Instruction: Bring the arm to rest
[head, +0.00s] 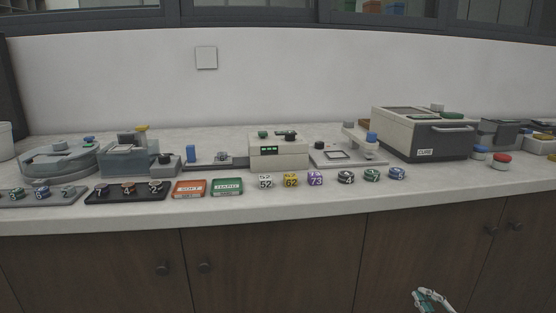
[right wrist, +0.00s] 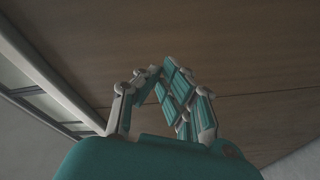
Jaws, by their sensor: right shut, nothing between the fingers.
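My right gripper (head: 428,296) shows at the bottom right edge of the head view, low in front of the cabinet doors and below the counter. It is shut and empty. In the right wrist view the same teal and white gripper (right wrist: 160,82) has its fingers together, with a dark wooden surface beyond them. My left gripper is not in view.
The counter (head: 300,200) carries a row of devices, including a grey box labelled CURE (head: 425,140). Numbered cubes (head: 291,181), round pucks (head: 371,175) and orange and green boxes (head: 227,187) stand near its front edge. Wooden cabinet doors (head: 275,260) lie below.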

